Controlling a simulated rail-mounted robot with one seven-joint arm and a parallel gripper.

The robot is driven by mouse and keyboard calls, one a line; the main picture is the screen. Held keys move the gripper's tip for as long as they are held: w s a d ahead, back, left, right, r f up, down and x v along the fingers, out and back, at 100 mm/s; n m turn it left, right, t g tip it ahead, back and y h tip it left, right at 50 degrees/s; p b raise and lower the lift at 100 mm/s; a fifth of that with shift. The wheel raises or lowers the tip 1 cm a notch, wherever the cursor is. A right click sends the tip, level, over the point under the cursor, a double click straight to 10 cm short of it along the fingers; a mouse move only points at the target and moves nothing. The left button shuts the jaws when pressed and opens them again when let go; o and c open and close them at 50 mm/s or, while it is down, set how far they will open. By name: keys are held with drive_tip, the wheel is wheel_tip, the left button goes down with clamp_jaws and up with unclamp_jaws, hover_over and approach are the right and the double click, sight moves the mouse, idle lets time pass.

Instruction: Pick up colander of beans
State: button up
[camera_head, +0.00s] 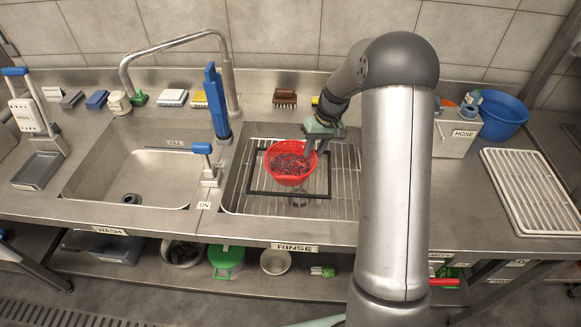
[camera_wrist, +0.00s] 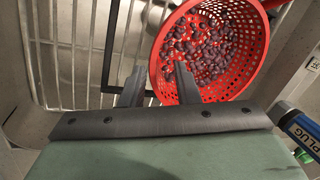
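The red perforated colander (camera_head: 291,178) holds dark beans (camera_head: 289,163) and stands upright over the rinse-side rack. It also shows at the upper right of the wrist view (camera_wrist: 258,62), with the beans (camera_wrist: 205,45) inside. My gripper (camera_head: 315,138) is at the colander's back right rim in the head view. In the wrist view my gripper (camera_wrist: 160,76) has its two fingers apart. The left finger lies outside the colander wall and the right finger overlaps the inside, with the rim between them. Whether either finger touches the wall cannot be told.
A wire rack (camera_head: 343,188) covers the rinse basin around the colander. A tall blue-handled tool (camera_head: 217,103) and a tap stand to the left. A hose box (camera_head: 457,135) and blue tub (camera_head: 502,115) are at right. A brown brush (camera_head: 285,98) lies behind.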

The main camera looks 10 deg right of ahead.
sight(312, 155)
drive_tip(key=shift+x, duration=1.55)
clamp_jaws()
drive_tip(key=shift+r, duration=0.15)
